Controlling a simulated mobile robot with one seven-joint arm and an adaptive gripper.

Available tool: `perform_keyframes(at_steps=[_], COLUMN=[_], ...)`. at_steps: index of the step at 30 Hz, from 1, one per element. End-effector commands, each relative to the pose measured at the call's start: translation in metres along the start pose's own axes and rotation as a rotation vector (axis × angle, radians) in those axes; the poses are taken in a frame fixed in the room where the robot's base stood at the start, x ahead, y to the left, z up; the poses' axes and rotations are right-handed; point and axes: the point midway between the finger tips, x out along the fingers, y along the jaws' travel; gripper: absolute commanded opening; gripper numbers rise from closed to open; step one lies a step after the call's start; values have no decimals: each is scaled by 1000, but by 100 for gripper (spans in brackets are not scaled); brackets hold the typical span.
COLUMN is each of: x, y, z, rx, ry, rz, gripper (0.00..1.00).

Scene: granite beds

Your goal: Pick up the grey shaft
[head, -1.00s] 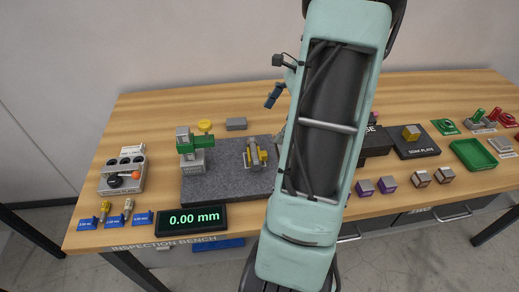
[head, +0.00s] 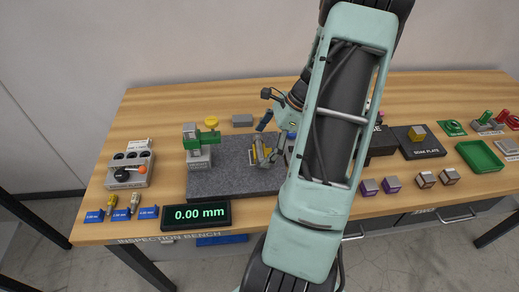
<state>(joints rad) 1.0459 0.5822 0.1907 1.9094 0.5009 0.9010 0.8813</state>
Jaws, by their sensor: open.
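A small grey shaft (head: 256,151) appears to lie on a yellow holder (head: 262,160) on the dark granite plate (head: 225,181). My gripper (head: 268,141) is open at the holder, its fingers close around or just above the shaft's right side. I cannot tell whether they touch it. My arm and wrist hide the right part of the plate.
A green and grey stand (head: 199,144) is on the plate's left. A display reading 0.00 mm (head: 196,215) stands in front. A yellow disc (head: 211,122) and grey block (head: 242,120) lie behind.

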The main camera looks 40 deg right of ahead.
Motion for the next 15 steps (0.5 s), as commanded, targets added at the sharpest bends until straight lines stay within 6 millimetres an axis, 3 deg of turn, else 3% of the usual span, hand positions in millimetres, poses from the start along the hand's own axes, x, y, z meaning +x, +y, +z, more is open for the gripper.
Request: perform_keyframes(at_steps=[6, 15], x=[1, 0], y=[0, 0], z=[0, 0], rx=[0, 0], ry=[0, 0], rz=[0, 0], gripper=[100, 67])
